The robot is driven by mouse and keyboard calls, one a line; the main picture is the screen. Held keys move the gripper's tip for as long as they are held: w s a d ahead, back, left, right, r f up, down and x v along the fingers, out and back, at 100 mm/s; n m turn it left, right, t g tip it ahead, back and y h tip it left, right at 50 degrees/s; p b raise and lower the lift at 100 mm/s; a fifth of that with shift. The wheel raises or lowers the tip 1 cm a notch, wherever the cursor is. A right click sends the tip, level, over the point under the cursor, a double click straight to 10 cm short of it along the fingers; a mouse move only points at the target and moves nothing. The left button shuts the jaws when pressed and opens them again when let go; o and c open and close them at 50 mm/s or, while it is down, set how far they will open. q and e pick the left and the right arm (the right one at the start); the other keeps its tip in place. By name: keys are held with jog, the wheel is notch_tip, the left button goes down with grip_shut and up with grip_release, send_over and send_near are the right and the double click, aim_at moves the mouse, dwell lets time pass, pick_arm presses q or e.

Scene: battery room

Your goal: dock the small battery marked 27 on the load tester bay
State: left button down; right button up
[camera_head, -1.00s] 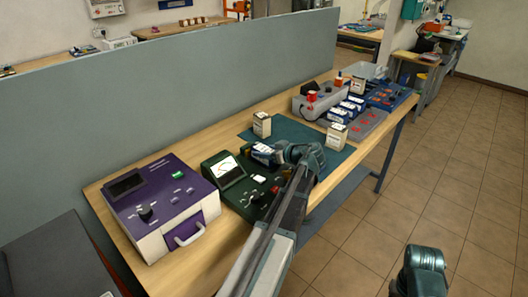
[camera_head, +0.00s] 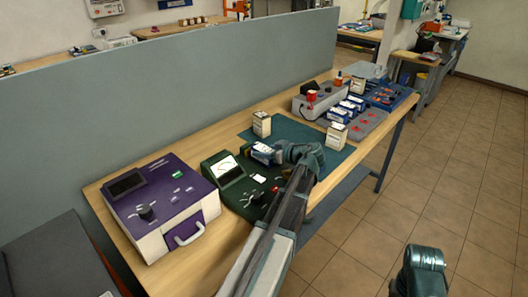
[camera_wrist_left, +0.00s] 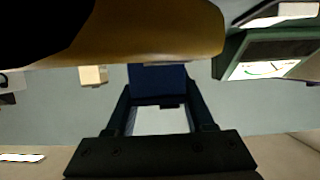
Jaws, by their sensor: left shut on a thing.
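My left gripper (camera_head: 284,152) is shut on a small blue-and-white battery (camera_head: 261,152), just behind the green meter unit. In the left wrist view the battery's dark blue face (camera_wrist_left: 158,84) shows between the two fingers (camera_wrist_left: 162,118). The number on it is too small to read. The green unit with a white dial, likely the load tester (camera_head: 237,181), sits on the bench left of the gripper. My left forearm hides part of its right side, and its bay cannot be made out. Its dial also shows in the left wrist view (camera_wrist_left: 264,69).
A purple-and-white device (camera_head: 165,205) stands left of the green unit. Two cream boxes (camera_head: 262,125) (camera_head: 336,137) stand by the dark green mat (camera_head: 290,130). Several more batteries (camera_head: 345,109), a grey charger (camera_head: 313,101) and a blue tray (camera_head: 389,96) fill the far right. A grey partition (camera_head: 150,105) runs behind.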

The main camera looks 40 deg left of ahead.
pick_arm(q)
jog(key=shift+r, duration=0.25)
jog(key=shift+r+p, duration=0.35)
jog(key=shift+p, duration=0.2)
jog(key=shift+r, duration=0.25)
jog(key=shift+f+b, duration=0.7)
jog(key=shift+f, duration=0.2)
dwell(0.4)
jog(key=shift+r+p, duration=0.3)
jog(key=shift+r+p, duration=0.35)
jog(key=shift+r, duration=0.25)
jog(key=shift+f+b, duration=0.65)
jog(key=shift+f, duration=0.25)
dwell(0.7)
jog(key=c, duration=0.5)
grip_release()
jog(key=shift+c, duration=0.2)
